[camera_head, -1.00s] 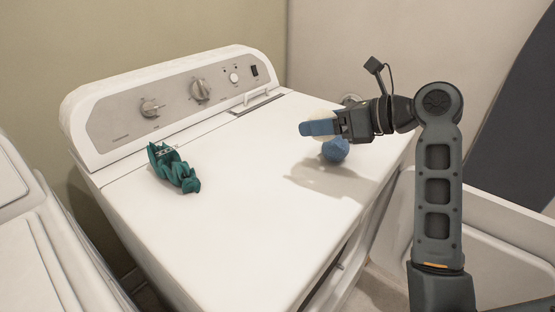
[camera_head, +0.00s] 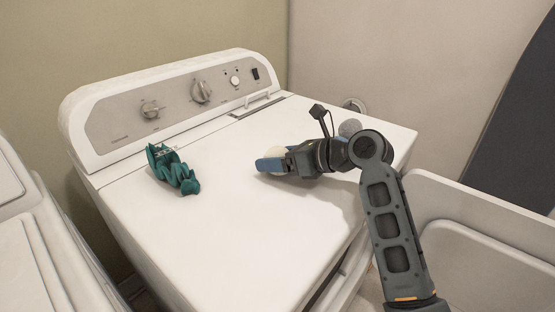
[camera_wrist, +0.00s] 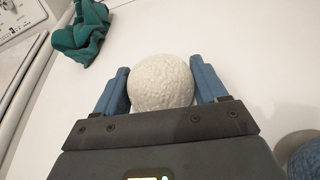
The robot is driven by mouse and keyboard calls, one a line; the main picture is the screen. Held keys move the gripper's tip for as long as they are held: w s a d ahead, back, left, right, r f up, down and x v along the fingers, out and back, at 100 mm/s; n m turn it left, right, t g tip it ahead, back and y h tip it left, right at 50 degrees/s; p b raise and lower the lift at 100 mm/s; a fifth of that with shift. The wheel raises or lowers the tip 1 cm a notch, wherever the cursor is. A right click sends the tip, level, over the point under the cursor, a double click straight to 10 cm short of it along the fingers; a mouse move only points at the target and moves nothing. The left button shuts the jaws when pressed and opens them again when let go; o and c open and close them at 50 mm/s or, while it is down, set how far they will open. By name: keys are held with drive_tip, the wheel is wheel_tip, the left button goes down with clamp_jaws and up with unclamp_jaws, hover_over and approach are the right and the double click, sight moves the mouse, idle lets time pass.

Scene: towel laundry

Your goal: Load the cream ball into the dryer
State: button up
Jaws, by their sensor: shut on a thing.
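The cream ball (camera_head: 277,152) is held between the blue fingers of my gripper (camera_head: 268,163), low over the white machine's top (camera_head: 250,235). In the wrist view the textured cream ball (camera_wrist: 160,82) sits between both fingers. Whether it touches the top surface I cannot tell. The machine, which looks like the dryer, has a rear panel with knobs (camera_head: 201,90). Its front is mostly hidden by my arm and the view angle.
A crumpled teal cloth (camera_head: 172,170) lies left on the machine top. A white open tub (camera_head: 480,235) stands at right, another white appliance (camera_head: 30,240) at left.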

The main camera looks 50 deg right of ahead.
drive_tip(key=o, duration=1)
drive_tip(key=shift+o, duration=0.2)
drive_tip(key=shift+r, duration=0.1)
